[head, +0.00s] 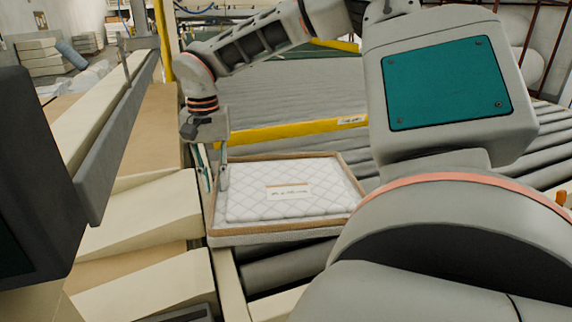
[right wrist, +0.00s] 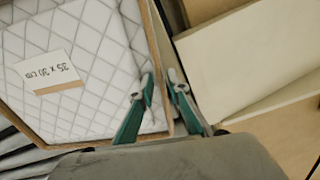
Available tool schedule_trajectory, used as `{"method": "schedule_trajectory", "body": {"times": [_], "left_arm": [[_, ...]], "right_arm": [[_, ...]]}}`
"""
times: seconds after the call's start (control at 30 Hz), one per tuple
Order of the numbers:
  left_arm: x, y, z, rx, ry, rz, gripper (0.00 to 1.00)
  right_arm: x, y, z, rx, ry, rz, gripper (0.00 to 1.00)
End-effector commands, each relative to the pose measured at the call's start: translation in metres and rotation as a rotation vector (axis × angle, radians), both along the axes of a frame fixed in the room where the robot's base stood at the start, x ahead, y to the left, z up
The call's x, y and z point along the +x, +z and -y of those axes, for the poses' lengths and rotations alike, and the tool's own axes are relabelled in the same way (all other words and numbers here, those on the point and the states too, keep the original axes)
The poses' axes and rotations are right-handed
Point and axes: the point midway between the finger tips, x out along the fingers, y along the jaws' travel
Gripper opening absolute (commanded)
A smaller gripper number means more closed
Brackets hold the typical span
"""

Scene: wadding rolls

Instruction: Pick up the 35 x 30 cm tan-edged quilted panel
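The tan-edged quilted panel (head: 255,205) is white with a diamond stitch and lies flat inside a tan border on the rollers. Its label (head: 289,191) has a tan strip; the right wrist view shows the panel (right wrist: 95,105) with its label (right wrist: 48,72) reading 35 x 30 cm. My right gripper (head: 217,186) points down at the panel's left border. In the right wrist view its two teal-sided fingers (right wrist: 161,82) stand apart, one on each side of the tan border. Firm contact cannot be made out. My left gripper is not in view.
Pale cream boards (head: 140,217) lie left of the panel, close to my right gripper. Grey rollers (head: 290,268) run below and right of it. A yellow rail (head: 290,131) crosses behind. Grey wadding (head: 300,90) stretches beyond that rail.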

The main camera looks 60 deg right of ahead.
Motion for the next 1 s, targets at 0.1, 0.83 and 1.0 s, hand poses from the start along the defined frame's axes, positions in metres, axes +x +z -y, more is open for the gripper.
{"method": "schedule_trajectory", "body": {"times": [0.1, 0.83, 1.0], "left_arm": [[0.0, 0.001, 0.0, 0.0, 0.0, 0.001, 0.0], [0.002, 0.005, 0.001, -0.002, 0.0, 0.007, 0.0], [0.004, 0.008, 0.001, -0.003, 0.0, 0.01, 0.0]], "right_arm": [[0.0, 0.0, 0.0, 0.001, 0.0, 0.001, 0.04], [0.001, 0.029, 0.0, 0.0, -0.002, 0.004, 0.0], [0.001, 0.063, 0.0, -0.001, -0.001, 0.007, 0.0]]}}
